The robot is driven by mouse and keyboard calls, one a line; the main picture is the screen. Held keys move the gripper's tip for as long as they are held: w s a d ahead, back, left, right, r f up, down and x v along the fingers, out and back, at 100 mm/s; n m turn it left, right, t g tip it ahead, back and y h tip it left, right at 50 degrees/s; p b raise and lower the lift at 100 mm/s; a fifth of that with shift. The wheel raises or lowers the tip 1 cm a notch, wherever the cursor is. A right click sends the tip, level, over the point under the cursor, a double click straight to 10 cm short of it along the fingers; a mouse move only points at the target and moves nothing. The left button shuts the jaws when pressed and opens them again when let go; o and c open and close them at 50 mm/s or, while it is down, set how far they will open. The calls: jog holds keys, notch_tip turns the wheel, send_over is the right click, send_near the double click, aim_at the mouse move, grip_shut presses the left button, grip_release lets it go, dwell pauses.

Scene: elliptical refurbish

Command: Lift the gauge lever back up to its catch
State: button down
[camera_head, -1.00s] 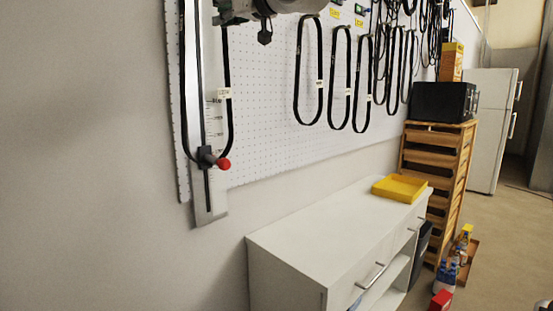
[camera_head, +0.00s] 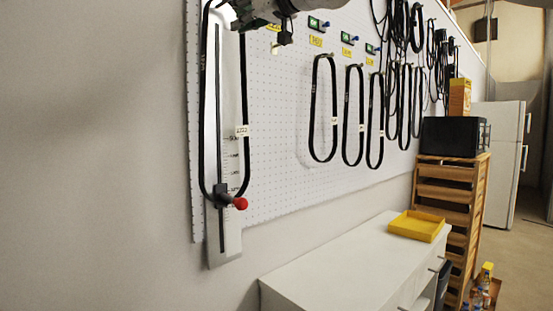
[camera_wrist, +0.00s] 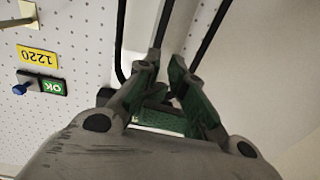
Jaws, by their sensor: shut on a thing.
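The gauge (camera_head: 232,90) is a tall pale plate with a slot and printed scale, mounted on the left end of the pegboard. Its lever, a dark slider with a red knob (camera_head: 240,203), sits low, near the plate's bottom end. A black belt (camera_head: 246,160) with a white tag hangs along the gauge, its lower end at the slider. My gripper (camera_head: 233,14) is high at the gauge's top, well above the knob. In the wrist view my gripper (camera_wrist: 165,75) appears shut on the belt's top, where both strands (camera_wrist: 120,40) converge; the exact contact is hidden.
Several belts (camera_head: 313,110) hang on pegs to the right. A white cabinet (camera_head: 330,275) with a yellow tray (camera_head: 404,226) stands below. A black box-shaped appliance (camera_head: 450,137) tops a wooden rack farther right. The wall left of the gauge is bare.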

jog(key=shift+w, duration=0.1)
jog(key=shift+d, duration=0.2)
jog(key=f+v, duration=0.1)
jog(key=v, duration=0.5)
jog(key=shift+d, duration=0.3)
